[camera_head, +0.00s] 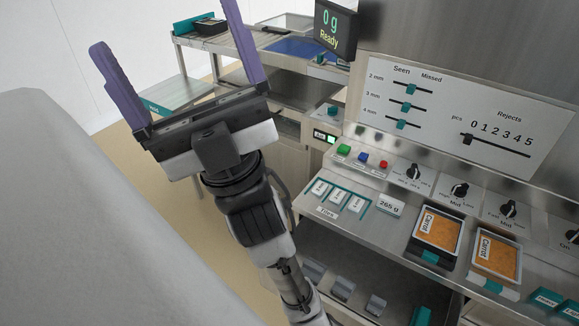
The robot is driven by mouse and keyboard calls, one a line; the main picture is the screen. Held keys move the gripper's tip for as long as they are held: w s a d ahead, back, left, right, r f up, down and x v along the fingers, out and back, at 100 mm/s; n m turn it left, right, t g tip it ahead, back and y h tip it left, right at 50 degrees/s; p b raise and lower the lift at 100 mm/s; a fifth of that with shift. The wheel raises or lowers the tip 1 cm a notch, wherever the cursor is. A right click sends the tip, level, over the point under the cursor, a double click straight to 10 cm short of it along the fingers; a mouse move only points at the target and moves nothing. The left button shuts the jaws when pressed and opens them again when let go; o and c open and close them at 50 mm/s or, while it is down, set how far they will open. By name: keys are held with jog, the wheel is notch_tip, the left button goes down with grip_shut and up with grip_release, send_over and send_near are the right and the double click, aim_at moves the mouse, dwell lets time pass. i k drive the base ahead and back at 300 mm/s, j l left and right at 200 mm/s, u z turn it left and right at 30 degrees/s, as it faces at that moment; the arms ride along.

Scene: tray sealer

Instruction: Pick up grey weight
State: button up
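My gripper (165,25) has two purple fingers spread wide apart with nothing between them. It is raised at the upper left, well apart from the counter. No object can be told for sure as the grey weight. Several small grey rounded blocks, one of them a grey block (376,304), sit on the lower shelf below the counter at the bottom middle. They are partly in shadow, and my arm stands close to their left in the picture.
Knobs and coloured buttons line the panel behind. A display (335,30) reads "0 g Ready". A side table (222,45) stands at the back left.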

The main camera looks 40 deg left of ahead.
aim_at(314, 269)
jog(key=k+u, duration=0.2)
jog(key=u, duration=0.2)
jog(key=k+u, duration=0.15)
jog(key=u, duration=0.25)
